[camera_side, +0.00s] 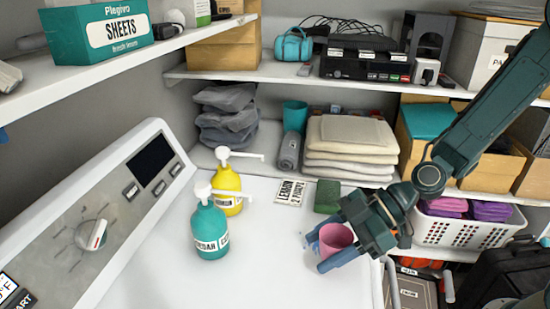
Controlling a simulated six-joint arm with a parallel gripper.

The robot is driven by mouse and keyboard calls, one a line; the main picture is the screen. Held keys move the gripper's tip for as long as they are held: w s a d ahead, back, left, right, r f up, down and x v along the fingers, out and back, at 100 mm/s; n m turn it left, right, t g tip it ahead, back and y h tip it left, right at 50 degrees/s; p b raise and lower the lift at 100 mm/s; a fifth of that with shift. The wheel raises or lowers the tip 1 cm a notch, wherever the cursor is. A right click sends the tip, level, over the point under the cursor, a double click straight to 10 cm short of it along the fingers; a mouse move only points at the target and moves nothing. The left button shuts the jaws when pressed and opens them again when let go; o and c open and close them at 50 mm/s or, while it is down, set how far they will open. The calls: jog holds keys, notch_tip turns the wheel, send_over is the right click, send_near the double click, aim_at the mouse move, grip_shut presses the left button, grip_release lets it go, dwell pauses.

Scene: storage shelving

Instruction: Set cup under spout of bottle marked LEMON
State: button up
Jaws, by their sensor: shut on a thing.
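My gripper (318,252) is shut on a pink cup (336,237), with one finger on each side. It holds the cup at the right of the white surface; whether the cup touches the surface cannot be told. A yellow pump bottle (228,187) stands to the left, its white spout pointing right; its label is partly hidden and too small to read surely. A teal pump bottle (210,232) stands in front of it, its spout also pointing right; its label seems to end in "EDAR". The cup is to the right of both spouts, apart from them.
Folded towels (350,150) are stacked farther back. A control panel (85,230) slopes up at left. The white surface between bottles and cup is clear.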

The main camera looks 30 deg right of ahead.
aim_at(242, 207)
dwell(0.7)
jog(key=w, duration=0.3)
jog(key=w+m+t, duration=0.1)
jog(key=w, duration=0.2)
jog(key=w+m+h, duration=0.1)
jog(key=w, duration=0.2)
jog(key=shift+w+a+r+t, duration=0.15)
jog(key=shift+w+r+t, duration=0.15)
jog(key=shift+t, duration=0.1)
jog(key=w+r+m, duration=0.1)
jog(key=w, duration=0.2)
jog(key=w+a+r+m+t+h, duration=0.1)
jog(key=w, duration=0.3)
jog(key=w+r+m+t, duration=0.1)
jog(key=w+r, duration=0.1)
jog(key=w, duration=0.1)
jog(key=shift+w+a+h, duration=0.35)
jog(key=shift+w+h, duration=0.05)
jog(key=shift+f, duration=3.95)
jog(key=o, duration=1)
jog(key=shift+f, duration=0.1)
